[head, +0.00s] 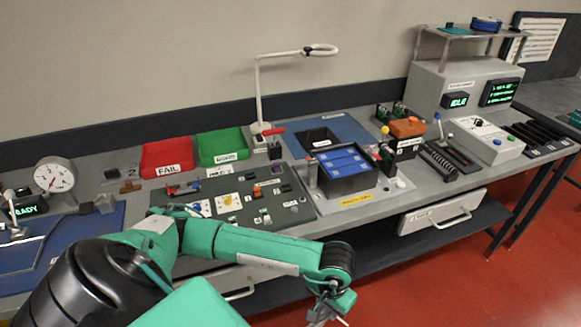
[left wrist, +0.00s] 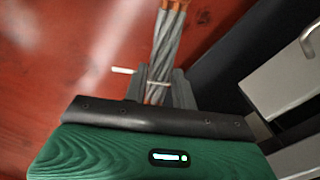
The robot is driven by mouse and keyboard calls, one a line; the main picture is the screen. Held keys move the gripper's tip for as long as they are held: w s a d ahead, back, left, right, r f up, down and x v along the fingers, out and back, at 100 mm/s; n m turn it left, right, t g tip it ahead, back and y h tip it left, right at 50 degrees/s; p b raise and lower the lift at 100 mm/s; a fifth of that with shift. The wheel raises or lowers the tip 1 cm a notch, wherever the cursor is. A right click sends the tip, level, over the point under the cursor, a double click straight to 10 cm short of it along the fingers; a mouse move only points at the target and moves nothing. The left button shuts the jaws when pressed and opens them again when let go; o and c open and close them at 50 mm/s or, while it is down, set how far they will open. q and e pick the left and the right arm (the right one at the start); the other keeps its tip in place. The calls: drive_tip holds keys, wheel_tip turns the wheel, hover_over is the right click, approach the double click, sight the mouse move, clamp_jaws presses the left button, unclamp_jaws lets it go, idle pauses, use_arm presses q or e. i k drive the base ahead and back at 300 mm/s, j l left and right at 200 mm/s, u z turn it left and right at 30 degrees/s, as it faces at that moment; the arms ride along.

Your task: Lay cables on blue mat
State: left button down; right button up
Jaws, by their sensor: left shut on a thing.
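My left gripper (head: 330,308) hangs over the red floor, in front of the bench's front edge. In the left wrist view its fingers (left wrist: 160,90) are shut on a bundle of grey cables (left wrist: 165,48) with copper-orange ends. The cables stick out past the fingertips; their other end is mostly hidden by the gripper. Another blue mat (head: 68,240) lies at the left, partly hidden by my arm. My right gripper is not seen.
The box with blue modules (head: 345,162), a dark panel with small parts (head: 290,212), red bin (head: 167,156) and green bin (head: 222,146) crowd the bench. A lamp (head: 258,85) stands behind. A drawer (head: 440,214) sits below the top.

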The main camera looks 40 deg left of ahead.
sight(347, 128)
drive_tip(key=i+l+u, duration=0.75)
drive_tip(key=l+u, duration=0.15)
drive_tip(key=i+l+u, duration=0.25)
drive_tip(key=l, duration=0.3)
drive_tip(key=k, duration=0.05)
